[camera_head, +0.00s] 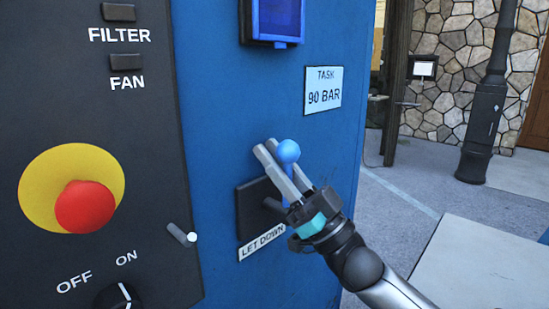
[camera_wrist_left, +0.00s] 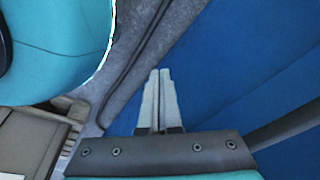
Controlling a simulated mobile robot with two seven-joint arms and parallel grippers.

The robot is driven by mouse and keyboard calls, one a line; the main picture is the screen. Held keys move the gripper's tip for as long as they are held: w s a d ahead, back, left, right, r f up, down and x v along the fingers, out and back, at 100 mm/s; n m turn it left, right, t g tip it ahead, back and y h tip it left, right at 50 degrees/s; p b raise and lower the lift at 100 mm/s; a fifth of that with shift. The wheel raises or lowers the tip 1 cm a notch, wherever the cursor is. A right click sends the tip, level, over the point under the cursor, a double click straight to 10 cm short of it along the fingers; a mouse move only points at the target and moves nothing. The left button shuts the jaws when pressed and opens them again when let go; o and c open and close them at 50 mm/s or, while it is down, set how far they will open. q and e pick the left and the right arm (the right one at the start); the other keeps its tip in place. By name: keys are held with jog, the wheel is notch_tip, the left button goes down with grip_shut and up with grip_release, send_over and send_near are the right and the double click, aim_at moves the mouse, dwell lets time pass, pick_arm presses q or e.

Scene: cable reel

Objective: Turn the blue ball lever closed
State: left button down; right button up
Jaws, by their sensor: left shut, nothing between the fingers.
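The blue ball lever (camera_head: 288,151) stands out from a dark square plate on the blue cabinet, above a "LET DOWN" label, in the head view. Its ball is up, and its stem is partly hidden by my right gripper. My right gripper (camera_head: 265,147) comes from the lower right, with its two grey fingers at the lever just below the ball. A narrow gap shows between the fingertips. I cannot tell whether they press on the stem. My left gripper (camera_wrist_left: 160,74) is shut and empty in the left wrist view, in front of a blue surface.
A black panel with a red emergency button (camera_head: 84,206) and a knob (camera_head: 119,297) is at the left. A short rod (camera_head: 181,235) sticks out from it. A blue-framed display (camera_head: 277,20) and a "90 BAR" sign (camera_head: 323,90) are above the lever. Open paving lies at the right.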

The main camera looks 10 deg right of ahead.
jog(key=shift+o, duration=1.3)
pick_arm(q)
jog(key=shift+s+a+f, duration=0.25)
jog(key=shift+s+f, duration=0.05)
jog(key=shift+s, duration=0.2)
pick_arm(e)
jog(key=v, duration=1.5)
jog(key=shift+d, duration=0.15)
